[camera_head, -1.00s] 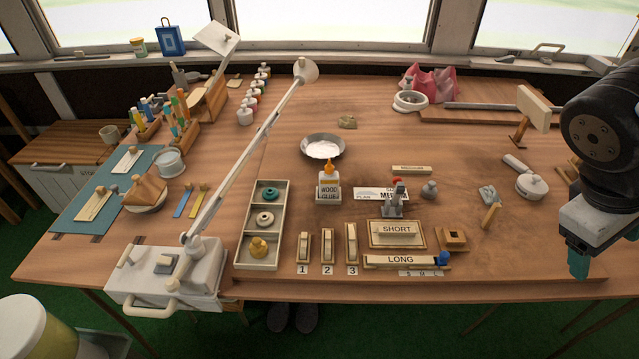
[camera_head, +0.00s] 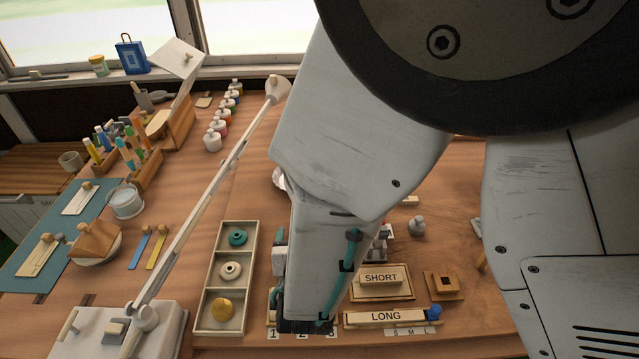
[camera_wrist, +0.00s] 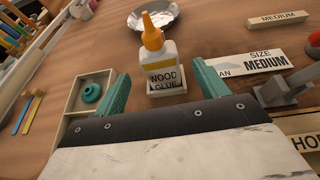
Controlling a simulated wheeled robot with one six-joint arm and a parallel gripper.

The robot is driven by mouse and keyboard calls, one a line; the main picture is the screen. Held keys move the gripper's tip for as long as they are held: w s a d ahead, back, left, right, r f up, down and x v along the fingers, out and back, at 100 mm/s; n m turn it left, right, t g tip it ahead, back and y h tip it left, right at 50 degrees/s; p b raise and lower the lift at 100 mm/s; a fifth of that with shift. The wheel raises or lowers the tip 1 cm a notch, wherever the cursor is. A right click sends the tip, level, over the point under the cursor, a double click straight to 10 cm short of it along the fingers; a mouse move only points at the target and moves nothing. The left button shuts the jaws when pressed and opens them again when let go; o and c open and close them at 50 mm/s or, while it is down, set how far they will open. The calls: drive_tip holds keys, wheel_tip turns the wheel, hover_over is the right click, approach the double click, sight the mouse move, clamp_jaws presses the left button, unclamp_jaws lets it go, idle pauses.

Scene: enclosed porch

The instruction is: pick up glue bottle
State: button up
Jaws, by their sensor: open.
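The glue bottle (camera_wrist: 159,62) is white with an orange cap and nozzle. In the wrist view it stands upright in a small light holder (camera_wrist: 166,86) marked WOOD GLUE, ahead of my gripper (camera_wrist: 160,88). My gripper's two green fingers are spread wide, one to each side of the bottle's place in the picture, with nothing between them. In the head view my arm covers almost all of the bottle; a white edge beside the arm may be part of it or its holder.
A metal dish (camera_wrist: 158,18) lies behind the bottle. A three-part tray (camera_head: 208,291) with round pieces is on the left. SHORT (camera_head: 381,279) and LONG (camera_head: 386,317) blocks lie on the right. A white lamp arm (camera_head: 205,195) slants across the table at left.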

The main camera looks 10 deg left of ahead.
drive_tip(key=x, duration=0.7)
drive_tip(key=shift+w+f, duration=0.2)
drive_tip(key=c, duration=1.1)
